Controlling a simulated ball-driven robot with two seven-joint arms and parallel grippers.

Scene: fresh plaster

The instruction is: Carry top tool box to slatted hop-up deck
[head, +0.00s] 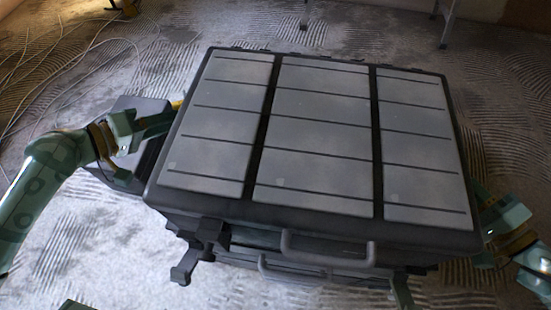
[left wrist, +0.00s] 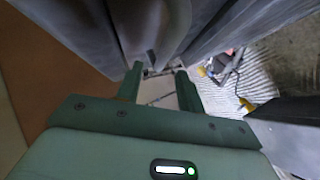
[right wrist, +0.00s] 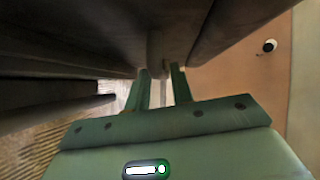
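The top tool box (head: 312,140) is a wide dark case with grey lid panels and a front handle, filling the middle of the head view. It sits above another dark box with its own handle (head: 310,272). My left gripper (head: 172,118) is at the box's left side; in the left wrist view its fingers (left wrist: 160,72) stand apart, with a grey part of the box's side between or just beyond them. My right gripper (head: 480,205) is at the right side, partly hidden; its fingers (right wrist: 158,70) straddle a narrow upright bar, contact unclear. The slatted hop-up deck is not identifiable.
A smaller dark case (head: 135,112) stands on the floor left of the stack, behind my left gripper. Loose cables (head: 85,50) lie at the far left. Thin metal legs (head: 447,25) stand at the back.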

